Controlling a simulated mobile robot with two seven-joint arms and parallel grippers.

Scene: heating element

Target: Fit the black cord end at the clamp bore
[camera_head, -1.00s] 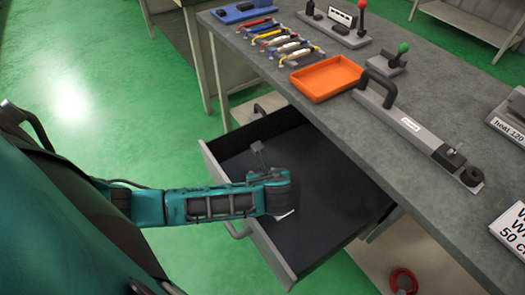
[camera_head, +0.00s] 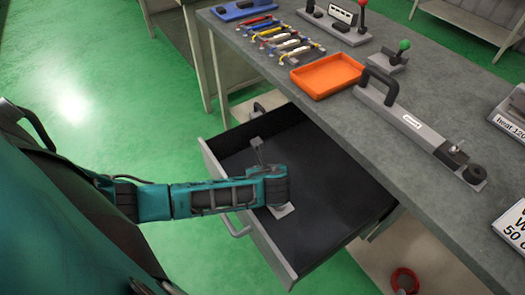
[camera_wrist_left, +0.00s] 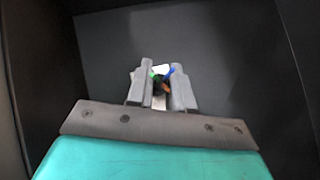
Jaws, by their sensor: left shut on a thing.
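My left gripper (camera_wrist_left: 161,92) is inside an open drawer. Its fingers are shut on a small multicoloured thing (camera_wrist_left: 161,80) with white, green, blue, orange and dark parts. I cannot tell whether this is the black cord end. In the head view my left wrist hides most of the gripper, and a pale flat piece (camera_head: 283,210) shows below it. On the bench a long grey bar device (camera_head: 412,122) has a black handle, a small metal fitting and a black round part (camera_head: 475,174). I cannot make out which part is the clamp bore. My right gripper is not in view.
The drawer (camera_head: 250,245) has dark inner walls close around my left arm. The bench (camera_head: 440,85) holds an orange tray (camera_head: 327,76), several coloured tools or leads (camera_head: 285,40), a green-knobbed lever (camera_head: 398,52) and signs (camera_head: 512,230). A red ring (camera_head: 404,280) lies low by the bench.

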